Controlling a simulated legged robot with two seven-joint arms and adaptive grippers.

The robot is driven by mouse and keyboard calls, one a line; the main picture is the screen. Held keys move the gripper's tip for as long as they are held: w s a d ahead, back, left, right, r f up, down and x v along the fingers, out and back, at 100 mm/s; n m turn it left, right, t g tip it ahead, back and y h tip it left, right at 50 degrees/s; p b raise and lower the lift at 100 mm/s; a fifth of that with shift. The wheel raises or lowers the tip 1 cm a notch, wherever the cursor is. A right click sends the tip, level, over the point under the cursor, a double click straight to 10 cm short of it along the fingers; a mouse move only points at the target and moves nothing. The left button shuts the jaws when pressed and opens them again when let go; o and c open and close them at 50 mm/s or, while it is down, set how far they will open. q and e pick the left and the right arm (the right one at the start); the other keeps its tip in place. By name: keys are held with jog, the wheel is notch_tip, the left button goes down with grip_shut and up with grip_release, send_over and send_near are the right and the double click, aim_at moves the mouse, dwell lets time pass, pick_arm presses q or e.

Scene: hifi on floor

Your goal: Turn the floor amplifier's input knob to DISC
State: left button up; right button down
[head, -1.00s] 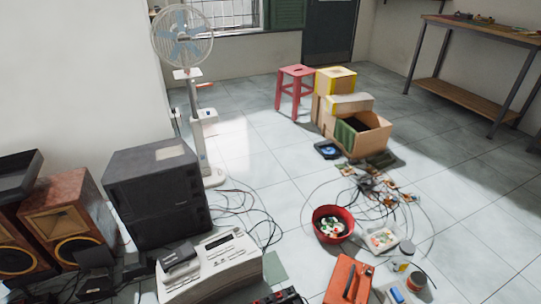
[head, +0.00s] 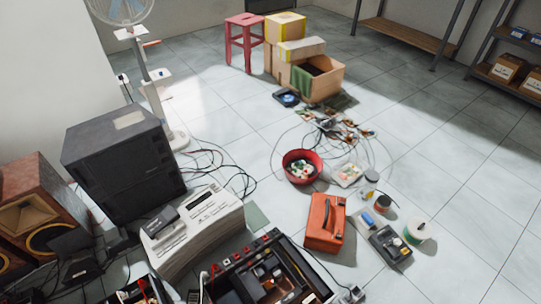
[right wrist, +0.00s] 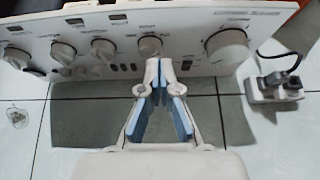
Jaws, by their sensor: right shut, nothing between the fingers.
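The amplifier (right wrist: 185,63) shows in the right wrist view as a pale front panel with a row of round knobs along it. My right gripper (right wrist: 159,66) is shut and empty. Its fingertips are at the panel, just below a middle knob (right wrist: 150,46) in the picture; I cannot tell whether they touch it. A large knob (right wrist: 227,47) is to the right, smaller ones to the left. The left gripper is out of view.
A power strip (right wrist: 275,88) with plugs lies on the floor right of the panel. Tiled floor is clear at right.

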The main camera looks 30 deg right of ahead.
jog(key=shift+w+a, duration=0.15)
jog(key=shift+w, duration=1.7)
